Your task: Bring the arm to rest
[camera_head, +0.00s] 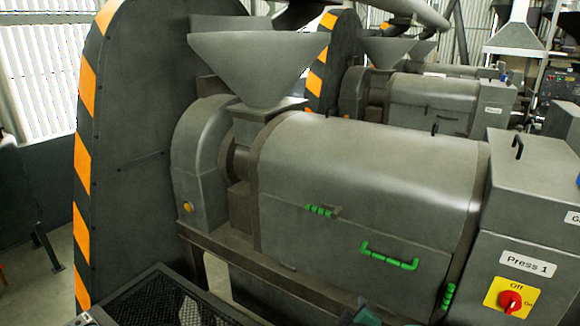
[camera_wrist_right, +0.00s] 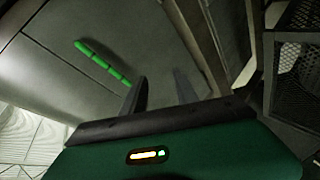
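The screw press labelled Press 1 (camera_head: 370,180) fills the middle of the head view, with its covers shut. My right gripper (camera_head: 367,317) shows only as a small dark green patch at the bottom edge, in front of the press. In the right wrist view my right gripper (camera_wrist_right: 162,90) has a green body with a lit indicator and two dark fingers apart, the right one faint. Nothing shows between them. A green handle (camera_wrist_right: 103,62) on a grey panel lies beyond the fingers, apart from them. My left gripper is not in view.
A red switch (camera_head: 510,301) on a yellow plate sits on the control box. Green handles (camera_head: 389,257) stick out from the lower cover. A dark mesh box (camera_head: 165,298) stands at the bottom left, and mesh (camera_wrist_right: 300,75) also shows at the wrist view's right.

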